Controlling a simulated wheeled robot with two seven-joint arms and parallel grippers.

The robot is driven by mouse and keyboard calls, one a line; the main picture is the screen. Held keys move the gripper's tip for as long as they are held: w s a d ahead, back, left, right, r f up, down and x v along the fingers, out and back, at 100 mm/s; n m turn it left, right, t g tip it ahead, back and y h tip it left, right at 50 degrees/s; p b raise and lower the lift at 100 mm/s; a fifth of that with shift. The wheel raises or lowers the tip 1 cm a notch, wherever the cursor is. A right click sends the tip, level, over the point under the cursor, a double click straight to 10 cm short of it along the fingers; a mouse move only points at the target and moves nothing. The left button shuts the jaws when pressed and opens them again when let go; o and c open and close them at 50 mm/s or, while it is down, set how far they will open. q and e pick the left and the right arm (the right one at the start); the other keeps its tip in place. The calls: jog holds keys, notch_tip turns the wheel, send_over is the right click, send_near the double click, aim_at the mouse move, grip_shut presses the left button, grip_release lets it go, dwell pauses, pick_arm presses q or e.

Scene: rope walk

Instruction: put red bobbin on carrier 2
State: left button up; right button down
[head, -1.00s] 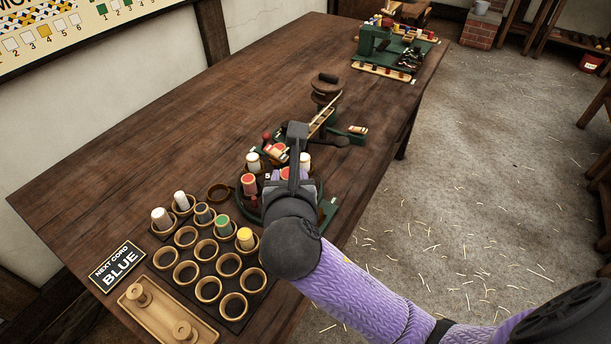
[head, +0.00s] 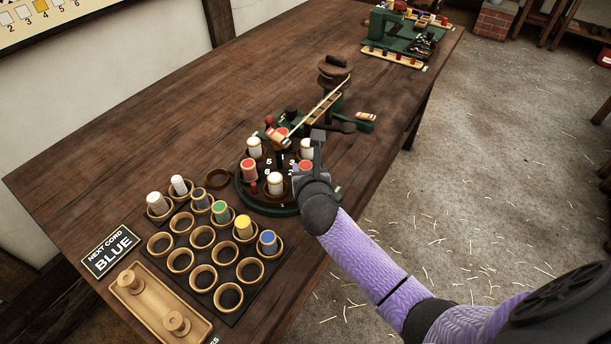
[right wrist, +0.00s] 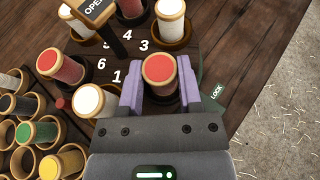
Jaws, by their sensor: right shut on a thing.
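My right gripper (right wrist: 161,92) is shut on a red bobbin (right wrist: 160,69), with a purple finger on either side of it. In the head view the red bobbin (head: 305,167) stands upright at the right side of the round carrier plate (head: 243,201), partly behind my right gripper (head: 316,158). It is at the carrier place between 1 and 3 in the right wrist view. The number 2 is hidden there, and I cannot tell whether the bobbin is fully seated. My left gripper is not in view.
White bobbins (head: 275,183) and another red bobbin (head: 249,169) stand on the plate close to my gripper. A rack (head: 235,314) of cups holds several bobbins, including a blue one (head: 268,242). A sign (head: 112,251) reads "NEXT CORD BLUE". Bare tabletop lies at the left.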

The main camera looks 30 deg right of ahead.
jog(key=shift+c, duration=1.4)
grip_release()
jog(key=shift+s+r+p, duration=0.2)
jog(key=shift+r+p, duration=0.05)
jog(key=shift+p, duration=0.2)
jog(key=p+v, duration=0.4)
jog(key=v, duration=0.7)
jog(key=shift+s, duration=0.3)
jog(key=shift+a, duration=0.1)
